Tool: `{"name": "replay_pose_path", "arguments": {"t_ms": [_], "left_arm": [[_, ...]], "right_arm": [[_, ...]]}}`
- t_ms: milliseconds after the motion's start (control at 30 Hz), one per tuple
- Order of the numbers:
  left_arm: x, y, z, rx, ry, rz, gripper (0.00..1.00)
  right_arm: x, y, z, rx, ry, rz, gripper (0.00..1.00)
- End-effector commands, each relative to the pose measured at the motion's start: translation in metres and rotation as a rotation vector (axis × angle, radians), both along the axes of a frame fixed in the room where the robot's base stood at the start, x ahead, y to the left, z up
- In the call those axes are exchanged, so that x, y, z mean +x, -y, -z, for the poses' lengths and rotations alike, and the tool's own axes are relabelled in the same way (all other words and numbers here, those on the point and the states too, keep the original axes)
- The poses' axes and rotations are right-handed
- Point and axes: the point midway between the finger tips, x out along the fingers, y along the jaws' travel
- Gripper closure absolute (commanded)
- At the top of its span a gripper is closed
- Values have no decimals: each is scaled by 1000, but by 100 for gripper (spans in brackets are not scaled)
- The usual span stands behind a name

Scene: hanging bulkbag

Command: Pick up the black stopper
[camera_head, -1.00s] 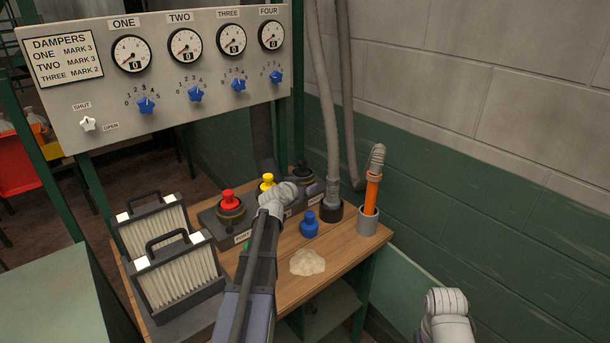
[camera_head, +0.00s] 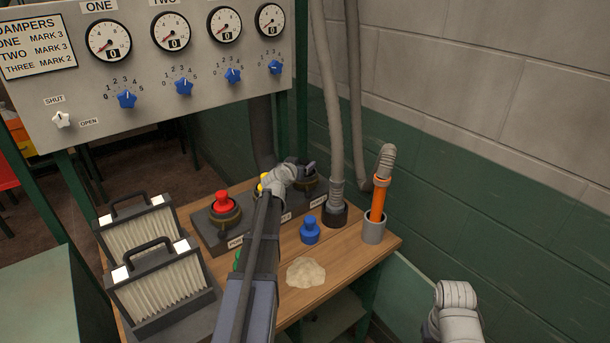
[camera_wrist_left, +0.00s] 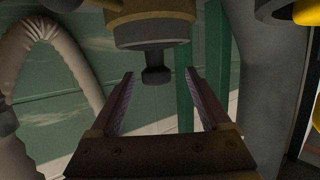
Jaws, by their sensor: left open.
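The black stopper (camera_wrist_left: 157,75) shows in the left wrist view as a dark knob on a round grey and brass-coloured port, between and just past my fingertips. In the head view, the stopper (camera_head: 302,164) is mostly hidden behind my left wrist and fingers, at the right end of the port block. My left gripper (camera_wrist_left: 160,84) is open and empty, with one finger to each side of the knob's line; I see no contact. In the head view, my left gripper (camera_head: 309,168) is at that port. My right arm shows at the lower right, but its gripper does not.
The red stopper (camera_head: 222,201) sits in the left port; the yellow stopper (camera_head: 264,184) is partly hidden by my arm. A blue stopper (camera_head: 310,230), a beige cloth-like patch (camera_head: 305,272), an orange tube in a grey holder (camera_head: 374,231) and filters (camera_head: 160,284) are on the bench.

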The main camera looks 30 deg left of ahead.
Motion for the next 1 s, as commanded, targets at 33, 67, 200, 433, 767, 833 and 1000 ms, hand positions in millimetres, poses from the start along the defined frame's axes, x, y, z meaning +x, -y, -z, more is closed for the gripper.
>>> {"name": "replay_pose_path", "arguments": {"t_ms": [33,67,200,433,767,833,1000], "left_arm": [[5,-1,2,1,0,0,19],[5,-1,2,0,0,0,19],[7,-1,3,1,0,0,19],[34,-3,14,1,0,1,19],[53,-6,18,0,0,0,19],[52,-6,18,0,0,0,20],[52,-6,18,0,0,0,40]], "right_arm": [[0,0,2,0,0,0,50],[0,0,2,0,0,0,50],[0,0,3,0,0,0,50],[0,0,14,0,0,0,50],[0,0,18,0,0,0,50],[0,0,18,0,0,0,50],[0,0,18,0,0,0,50]]}}
